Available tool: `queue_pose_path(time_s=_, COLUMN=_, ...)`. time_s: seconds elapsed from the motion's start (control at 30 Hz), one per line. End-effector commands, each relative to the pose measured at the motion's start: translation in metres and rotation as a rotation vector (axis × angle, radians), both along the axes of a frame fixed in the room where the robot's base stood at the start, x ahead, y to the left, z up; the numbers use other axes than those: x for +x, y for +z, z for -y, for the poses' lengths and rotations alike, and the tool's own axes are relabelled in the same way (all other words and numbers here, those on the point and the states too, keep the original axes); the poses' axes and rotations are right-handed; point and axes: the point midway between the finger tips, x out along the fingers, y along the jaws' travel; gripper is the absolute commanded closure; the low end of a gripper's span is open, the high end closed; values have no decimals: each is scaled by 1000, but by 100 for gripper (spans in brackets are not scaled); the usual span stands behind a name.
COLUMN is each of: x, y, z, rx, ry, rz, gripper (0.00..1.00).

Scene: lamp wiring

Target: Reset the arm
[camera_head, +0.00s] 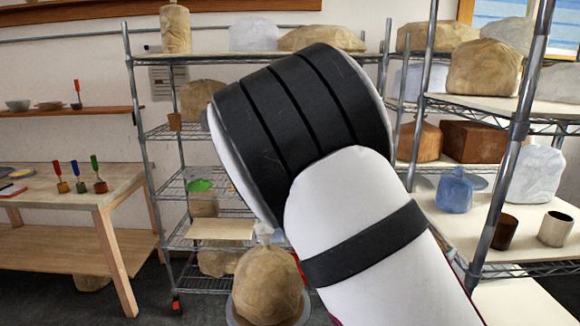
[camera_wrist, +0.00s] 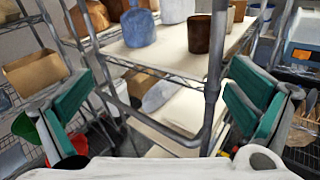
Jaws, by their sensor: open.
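In the wrist view my gripper (camera_wrist: 160,112) is open, with its green-padded fingers spread wide at the left and right. Nothing is between the pads; a grey rack post (camera_wrist: 213,80) and shelf edges show beyond them. In the head view my white and black arm fills the middle and right of the picture. The gripper itself does not show there, and the arm hides part of the wire racks behind it.
Another wire rack (camera_head: 138,115) stands behind my arm. A wooden table (camera_head: 105,190) with several coloured-handled tools is at the left. A wrapped sack (camera_head: 266,287) stands low in front.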

Motion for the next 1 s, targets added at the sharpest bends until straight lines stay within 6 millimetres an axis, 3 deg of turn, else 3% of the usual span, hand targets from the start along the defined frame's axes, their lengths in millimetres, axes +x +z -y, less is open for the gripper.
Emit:
queue_pose_path(time_s=0.37, x=-55, y=7, z=42, rx=282, ry=-271, rz=136, gripper=0)
queue_pose_path(time_s=0.57, x=-111, y=9, z=59, rx=572, ry=-527, rz=273, gripper=0)
queue_pose_path(time_s=0.77, x=-168, y=13, z=50, rx=904, ry=-784, rz=426, gripper=0)
queue_pose_path(time_s=1.0, x=-219, y=30, z=12, rx=1302, ry=-1027, rz=607, gripper=0)
